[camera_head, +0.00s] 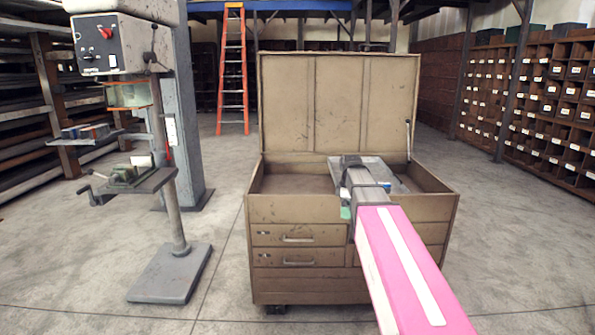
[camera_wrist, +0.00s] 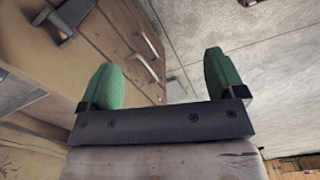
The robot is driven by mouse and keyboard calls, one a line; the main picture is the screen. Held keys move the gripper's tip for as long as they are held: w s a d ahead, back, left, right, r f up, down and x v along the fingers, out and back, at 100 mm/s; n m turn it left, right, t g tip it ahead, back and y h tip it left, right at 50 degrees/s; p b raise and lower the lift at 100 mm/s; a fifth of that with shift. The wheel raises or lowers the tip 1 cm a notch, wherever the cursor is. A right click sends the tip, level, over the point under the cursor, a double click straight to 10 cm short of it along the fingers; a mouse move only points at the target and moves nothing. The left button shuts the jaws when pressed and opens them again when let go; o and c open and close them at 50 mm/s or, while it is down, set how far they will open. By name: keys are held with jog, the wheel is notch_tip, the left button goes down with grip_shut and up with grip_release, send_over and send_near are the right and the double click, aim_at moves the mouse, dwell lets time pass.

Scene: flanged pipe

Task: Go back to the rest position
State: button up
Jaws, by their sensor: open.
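My gripper (camera_wrist: 160,88) shows in the wrist view with two green fingers spread wide apart and nothing between them. In the head view my pink and grey arm reaches from the lower right to the front of a brown tool chest (camera_head: 290,208). A small green part of my gripper (camera_head: 346,212) shows there beside the chest's front edge; the rest is hidden by my arm. In the wrist view the chest's drawer fronts and handles (camera_wrist: 140,66) lie beyond the fingers, tilted. I cannot tell the exact gap between fingers and chest. No flanged pipe can be made out.
The chest's lid (camera_head: 325,100) stands open. A drill press (camera_head: 172,190) stands at the left, with shelving (camera_head: 25,110) behind it. An orange ladder (camera_head: 233,70) is at the back, and a pigeonhole rack (camera_head: 545,110) at the right. Floor (camera_head: 500,240) right of the chest is clear.

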jog(key=s+f+m, duration=1.4)
jog(key=s+f, duration=0.6)
jog(key=f, duration=0.2)
jog(key=shift+s, duration=0.1)
